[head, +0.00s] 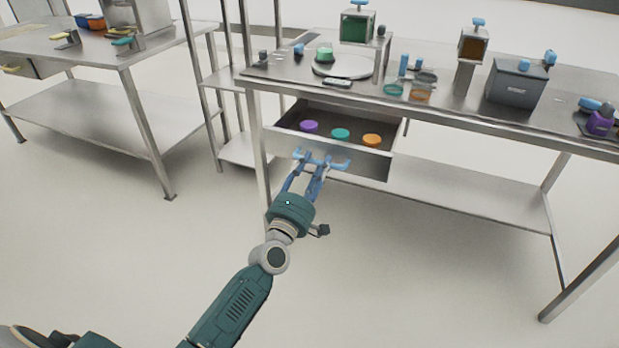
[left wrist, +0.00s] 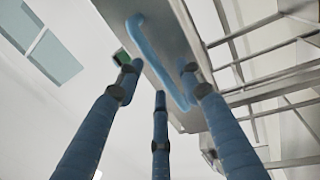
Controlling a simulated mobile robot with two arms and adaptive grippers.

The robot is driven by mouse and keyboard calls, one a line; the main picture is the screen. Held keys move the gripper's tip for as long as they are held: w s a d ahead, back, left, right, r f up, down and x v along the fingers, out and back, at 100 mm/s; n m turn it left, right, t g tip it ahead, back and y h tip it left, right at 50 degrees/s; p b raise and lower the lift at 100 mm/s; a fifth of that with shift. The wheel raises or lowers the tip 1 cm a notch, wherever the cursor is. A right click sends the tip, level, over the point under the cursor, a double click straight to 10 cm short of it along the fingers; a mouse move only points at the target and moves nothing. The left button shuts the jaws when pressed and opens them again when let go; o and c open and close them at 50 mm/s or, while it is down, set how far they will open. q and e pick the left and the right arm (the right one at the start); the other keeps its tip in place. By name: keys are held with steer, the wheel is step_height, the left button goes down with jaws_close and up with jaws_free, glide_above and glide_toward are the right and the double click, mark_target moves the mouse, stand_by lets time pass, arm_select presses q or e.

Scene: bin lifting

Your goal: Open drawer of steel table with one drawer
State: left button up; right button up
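The steel table's drawer (head: 343,160) is pulled out and stands open. Its light blue handle (head: 334,166) runs along the front. My left gripper (head: 312,170) is at this handle, reaching up from below and in front. In the left wrist view, its blue fingers (left wrist: 160,85) are spread apart. The blue handle (left wrist: 160,66) passes between and beyond the fingertips there; whether they touch is unclear. My right gripper is not in view.
The drawer holds a purple (head: 309,126), a teal (head: 340,134) and an orange round item (head: 372,140). The steel tabletop (head: 450,100) bears dispensers, jars and a grey box (head: 515,84). Another steel table (head: 85,50) stands left. The floor in front is clear.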

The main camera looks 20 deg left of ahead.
arm_select(q)
steer(key=s+f, duration=0.2)
steer(key=s, duration=0.9)
steer(key=shift+f, duration=0.15)
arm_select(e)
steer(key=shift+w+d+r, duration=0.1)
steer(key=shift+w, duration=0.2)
arm_select(q)
steer(key=shift+s, duration=0.1)
